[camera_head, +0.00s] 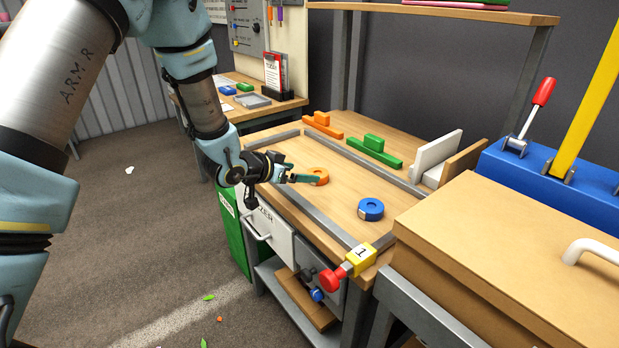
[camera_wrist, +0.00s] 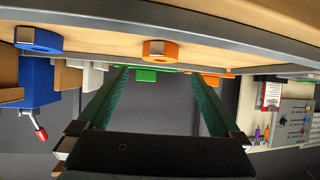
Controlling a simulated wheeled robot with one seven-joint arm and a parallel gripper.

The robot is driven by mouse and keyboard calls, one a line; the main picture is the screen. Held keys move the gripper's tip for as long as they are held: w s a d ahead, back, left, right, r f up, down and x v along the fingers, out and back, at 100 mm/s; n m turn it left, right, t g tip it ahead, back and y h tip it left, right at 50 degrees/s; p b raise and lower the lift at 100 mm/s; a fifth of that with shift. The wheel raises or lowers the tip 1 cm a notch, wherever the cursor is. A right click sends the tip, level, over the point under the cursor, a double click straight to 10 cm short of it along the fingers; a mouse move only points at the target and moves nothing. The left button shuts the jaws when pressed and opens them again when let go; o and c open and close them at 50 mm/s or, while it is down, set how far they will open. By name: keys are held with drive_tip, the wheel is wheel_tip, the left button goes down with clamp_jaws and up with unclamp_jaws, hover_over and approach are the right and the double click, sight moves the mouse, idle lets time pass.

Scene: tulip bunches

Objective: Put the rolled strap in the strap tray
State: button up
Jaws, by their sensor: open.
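Two rolls that look like rolled straps stand on the wooden workbench: an orange roll (camera_head: 320,174) and a blue roll (camera_head: 371,209). I cannot tell from the pictures which one the task names. My gripper (camera_head: 305,177) is open, its teal fingers pointing toward the orange roll, beside it in the head view. The wrist view is upside down; there the orange roll (camera_wrist: 160,50) appears beyond and between the spread fingers (camera_wrist: 162,78), with nothing held. The blue roll (camera_wrist: 38,40) is at the left there. A shallow grey tray (camera_head: 253,101) lies on the back table; whether it is the strap tray is unclear.
Grey rails (camera_head: 312,220) edge the workbench. Orange blocks (camera_head: 322,124) and green blocks (camera_head: 375,150) stand at its back. A white upright plate (camera_head: 436,150) and a cardboard-coloured box (camera_head: 500,245) are at the right.

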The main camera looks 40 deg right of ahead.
drive_tip(key=v, duration=0.4)
drive_tip(key=shift+a+r+b, duration=0.2)
drive_tip(key=shift+a+b, duration=0.15)
